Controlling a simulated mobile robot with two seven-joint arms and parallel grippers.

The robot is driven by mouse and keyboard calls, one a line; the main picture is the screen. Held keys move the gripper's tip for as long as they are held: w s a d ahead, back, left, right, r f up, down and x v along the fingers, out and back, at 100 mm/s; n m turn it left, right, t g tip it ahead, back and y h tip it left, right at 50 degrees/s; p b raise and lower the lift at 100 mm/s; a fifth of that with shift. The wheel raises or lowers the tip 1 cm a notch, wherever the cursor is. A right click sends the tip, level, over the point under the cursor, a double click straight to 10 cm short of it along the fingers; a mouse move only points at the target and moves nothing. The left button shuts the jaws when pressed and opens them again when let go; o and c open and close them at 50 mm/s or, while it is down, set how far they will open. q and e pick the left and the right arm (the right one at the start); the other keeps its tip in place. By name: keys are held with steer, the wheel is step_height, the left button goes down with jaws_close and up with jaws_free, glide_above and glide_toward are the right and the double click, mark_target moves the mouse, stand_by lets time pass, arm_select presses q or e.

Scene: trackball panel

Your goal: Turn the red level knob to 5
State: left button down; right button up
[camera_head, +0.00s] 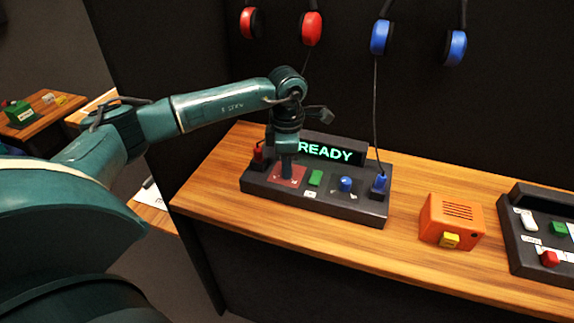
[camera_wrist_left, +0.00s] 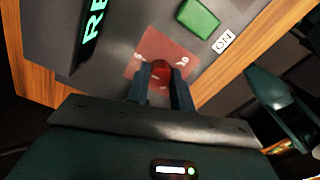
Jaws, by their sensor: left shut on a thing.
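The red level knob (camera_wrist_left: 160,69) sits on a red square plate (camera_wrist_left: 150,48) with small white marks around it. The plate also shows in the head view (camera_head: 291,182), with the knob hidden behind my gripper. My left gripper (camera_wrist_left: 163,75) points down at the panel and is shut on the red knob, one finger on each side. In the head view my left gripper (camera_head: 287,172) is over the left part of the dark panel (camera_head: 265,193). The marks are too small to read.
A green button (camera_head: 315,178), a blue knob (camera_head: 346,184) and a blue plug (camera_head: 380,183) are to the right on the panel. A display (camera_head: 325,150) reads READY. An orange box (camera_head: 452,217) and another panel (camera_head: 530,243) stand farther right. Headphones hang above.

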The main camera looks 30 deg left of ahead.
arm_select(q)
steer(key=shift+r+m, duration=0.1)
steer(key=shift+m, duration=0.4)
steer(key=c, duration=1.2)
jaws_free()
step_height(320, 180, up, 13)
